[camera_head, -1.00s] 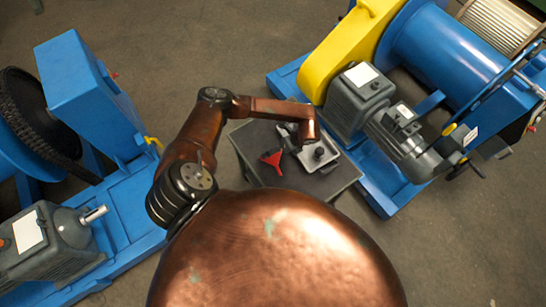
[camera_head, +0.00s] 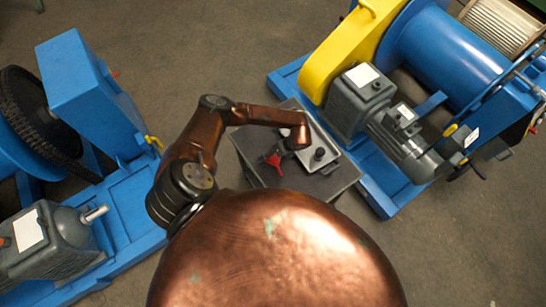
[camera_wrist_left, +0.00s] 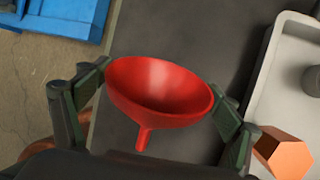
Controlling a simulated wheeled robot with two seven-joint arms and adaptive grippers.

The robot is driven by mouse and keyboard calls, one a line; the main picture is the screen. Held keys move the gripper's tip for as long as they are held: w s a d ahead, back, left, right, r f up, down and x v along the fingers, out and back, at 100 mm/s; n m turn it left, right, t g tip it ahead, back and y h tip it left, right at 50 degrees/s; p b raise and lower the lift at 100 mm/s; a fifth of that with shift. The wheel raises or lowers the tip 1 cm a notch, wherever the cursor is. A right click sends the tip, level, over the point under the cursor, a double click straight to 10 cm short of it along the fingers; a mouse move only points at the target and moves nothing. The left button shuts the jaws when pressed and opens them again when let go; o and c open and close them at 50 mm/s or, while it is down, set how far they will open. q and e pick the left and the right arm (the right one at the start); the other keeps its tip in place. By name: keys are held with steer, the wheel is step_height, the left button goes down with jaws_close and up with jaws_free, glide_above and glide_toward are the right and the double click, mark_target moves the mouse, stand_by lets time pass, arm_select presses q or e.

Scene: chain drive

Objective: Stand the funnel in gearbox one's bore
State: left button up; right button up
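The red funnel (camera_head: 273,161) lies on the dark table (camera_head: 258,178). In the left wrist view the funnel (camera_wrist_left: 160,92) has its wide bowl toward me and its spout toward the bottom of the picture. My left gripper (camera_head: 283,151) is low over it. Its two fingers stand wide apart, one on each side of the bowl, close to the rim; I cannot tell whether they touch it. Grey gearbox housings stand at the left (camera_head: 40,240) and at the right (camera_head: 358,100). I see no number on either and cannot make out a bore. My right gripper is out of view.
A light grey tray (camera_head: 327,163) with a dark round part (camera_head: 319,154) is right of the funnel. An orange hexagonal piece (camera_wrist_left: 285,152) is beside my right-hand finger in the wrist view. Blue machine frames flank the table. Bare floor (camera_head: 200,60) lies behind it.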

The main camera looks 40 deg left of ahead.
arm_select(q)
steer(key=c, duration=0.7)
steer(key=shift+r, duration=0.1)
